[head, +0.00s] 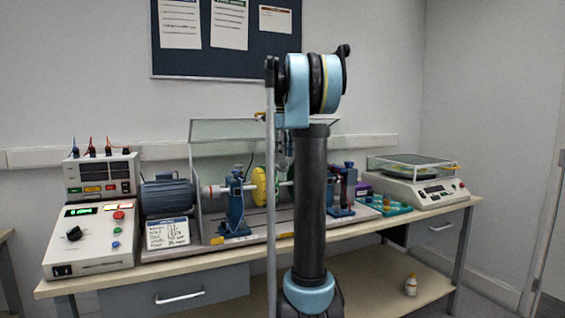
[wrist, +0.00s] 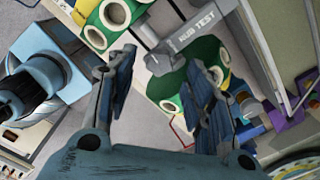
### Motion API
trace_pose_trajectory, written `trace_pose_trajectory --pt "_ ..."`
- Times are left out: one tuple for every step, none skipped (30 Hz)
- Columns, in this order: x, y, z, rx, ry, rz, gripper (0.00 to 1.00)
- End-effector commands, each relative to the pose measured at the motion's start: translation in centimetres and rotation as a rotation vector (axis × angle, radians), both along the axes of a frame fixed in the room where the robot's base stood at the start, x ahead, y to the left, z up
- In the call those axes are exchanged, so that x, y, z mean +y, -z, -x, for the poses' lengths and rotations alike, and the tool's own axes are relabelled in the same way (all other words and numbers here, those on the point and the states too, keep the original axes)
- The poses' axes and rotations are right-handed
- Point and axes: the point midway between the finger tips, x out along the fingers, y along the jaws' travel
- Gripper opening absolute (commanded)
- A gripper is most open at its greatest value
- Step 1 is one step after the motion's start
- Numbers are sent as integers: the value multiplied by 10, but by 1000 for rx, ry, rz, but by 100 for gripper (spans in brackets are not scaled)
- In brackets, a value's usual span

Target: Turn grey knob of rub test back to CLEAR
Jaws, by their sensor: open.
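A grey bar-shaped part marked RUB TEST (wrist: 186,42) lies ahead of my gripper in the wrist view, near the top middle. Its blocky lower-left end shows between and just beyond the fingertips. I cannot tell it apart clearly from the knob, and no CLEAR mark is readable. My gripper (wrist: 160,60) is open, with one dark finger on either side and nothing between them. In the head view, the gripper is largely hidden behind my arm, over the rotor rig, and the grey knob cannot be made out there.
Green and yellow ringed parts (wrist: 115,14) lie close to the fingers. In the head view, a blue motor (head: 167,197), a yellow disc (head: 259,186) and a clear guard (head: 222,135) crowd the bench. A control box (head: 92,240) stands left, a balance (head: 415,187) right.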

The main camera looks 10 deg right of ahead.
Motion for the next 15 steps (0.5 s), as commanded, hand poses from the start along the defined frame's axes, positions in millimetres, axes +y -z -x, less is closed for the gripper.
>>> trace_pose_trajectory --pt "0 8 0 0 0 0 48" --pt "0 11 0 0 0 0 48" --pt "0 16 0 0 0 0 48" --pt "0 19 0 0 0 0 48" --pt "0 22 0 0 0 0 48" --pt "0 25 0 0 0 0 48" --pt "0 27 0 0 0 0 48" --pt "0 29 0 0 0 0 48" --pt "0 30 0 0 0 0 48" --pt "0 31 0 0 0 0 48" --pt "0 32 0 0 0 0 48" --pt "0 32 0 0 0 0 48" --pt "0 32 0 0 0 0 48" --pt "0 32 0 0 0 0 48" --pt "0 32 0 0 0 0 48"
